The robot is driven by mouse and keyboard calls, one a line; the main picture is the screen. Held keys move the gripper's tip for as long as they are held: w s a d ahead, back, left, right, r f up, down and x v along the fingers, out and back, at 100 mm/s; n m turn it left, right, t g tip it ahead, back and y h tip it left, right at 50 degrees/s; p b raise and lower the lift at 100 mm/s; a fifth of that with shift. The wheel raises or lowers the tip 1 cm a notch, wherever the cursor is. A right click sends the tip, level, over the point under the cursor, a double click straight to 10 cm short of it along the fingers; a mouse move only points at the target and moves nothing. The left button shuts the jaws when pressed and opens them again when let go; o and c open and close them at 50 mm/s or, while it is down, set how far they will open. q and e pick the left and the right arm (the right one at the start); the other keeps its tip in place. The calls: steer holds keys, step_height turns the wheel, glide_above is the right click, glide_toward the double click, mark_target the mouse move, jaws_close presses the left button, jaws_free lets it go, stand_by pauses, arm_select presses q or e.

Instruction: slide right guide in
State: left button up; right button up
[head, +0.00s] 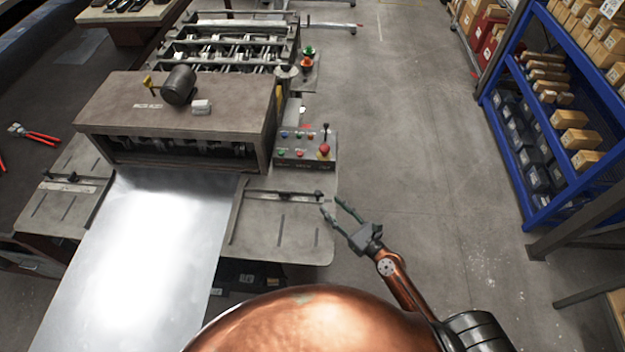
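The right guide (236,211) is a narrow strip along the right edge of a shiny metal sheet (150,250). A dark bar with a knob (282,194) lies across the slotted right side plate (275,235). My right gripper (338,205) is open, its two fingers apart, just off the right edge of that plate near the bar's right end. I see nothing between the fingers, and whether a finger touches the bar I cannot tell. The left guide (98,205) lies along the sheet's left side. My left gripper is not in view.
The forming machine (180,110) stands behind the sheet, with a control box (305,150) bearing a red button at its right. Red-handled pliers (40,136) lie at the far left. A blue shelf (550,130) with boxes stands at right. The floor between is clear.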

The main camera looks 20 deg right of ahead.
mark_target(320, 194)
steer(key=shift+w, duration=0.35)
steer(key=shift+w+a+r, duration=0.1)
steer(key=shift+w, duration=0.25)
steer(key=p+x, duration=0.1)
steer(key=x, duration=0.5)
steer(key=shift+a+p, duration=0.2)
steer(key=shift+p, duration=0.1)
steer(key=shift+w, duration=0.15)
steer(key=shift+w+a, duration=0.1)
steer(key=shift+w, duration=0.05)
steer(key=c, duration=0.6)
jaws_close()
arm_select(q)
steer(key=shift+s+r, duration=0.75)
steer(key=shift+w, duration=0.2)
